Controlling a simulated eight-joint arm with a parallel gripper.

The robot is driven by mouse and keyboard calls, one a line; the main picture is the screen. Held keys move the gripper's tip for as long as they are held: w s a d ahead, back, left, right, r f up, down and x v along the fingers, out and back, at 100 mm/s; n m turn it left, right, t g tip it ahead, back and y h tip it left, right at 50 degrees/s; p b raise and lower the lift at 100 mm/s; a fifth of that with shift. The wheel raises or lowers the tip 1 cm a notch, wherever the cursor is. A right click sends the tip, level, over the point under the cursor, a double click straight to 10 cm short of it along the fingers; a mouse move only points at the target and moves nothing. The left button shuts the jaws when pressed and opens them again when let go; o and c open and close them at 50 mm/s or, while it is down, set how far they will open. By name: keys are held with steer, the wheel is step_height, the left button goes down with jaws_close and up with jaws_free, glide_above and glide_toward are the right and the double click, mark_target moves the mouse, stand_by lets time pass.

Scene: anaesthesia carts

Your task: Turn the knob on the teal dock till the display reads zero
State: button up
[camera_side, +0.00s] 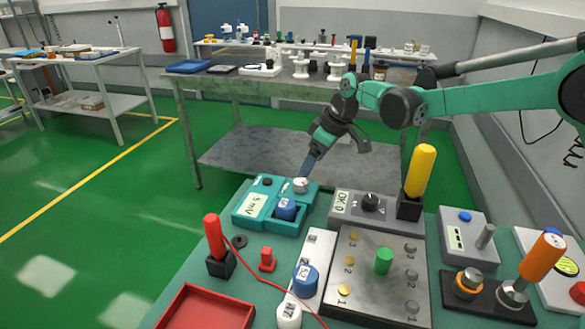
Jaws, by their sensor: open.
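The teal dock (243,222) sits at the back left of the near bench. Its pale display (256,205) carries slanted dark text that looks like "5 mV", too small to read surely. A light grey knob (300,186) stands at the dock's back right corner, and a small dark button or knob (267,181) at its back left. A blue piece with a white label (286,209) sits in the dock's front right recess. My gripper (306,174) points down at the grey knob, its tips just above or at it; contact cannot be told. It is open, with its fingers seen nearly edge-on.
A grey unit with a black dial (370,202) and a yellow-handled tool (420,172) stand to the right. A grey workbench (240,84) stands behind.

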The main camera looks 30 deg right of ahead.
mark_target(301, 182)
steer(key=shift+x, duration=3.2)
jaws_close()
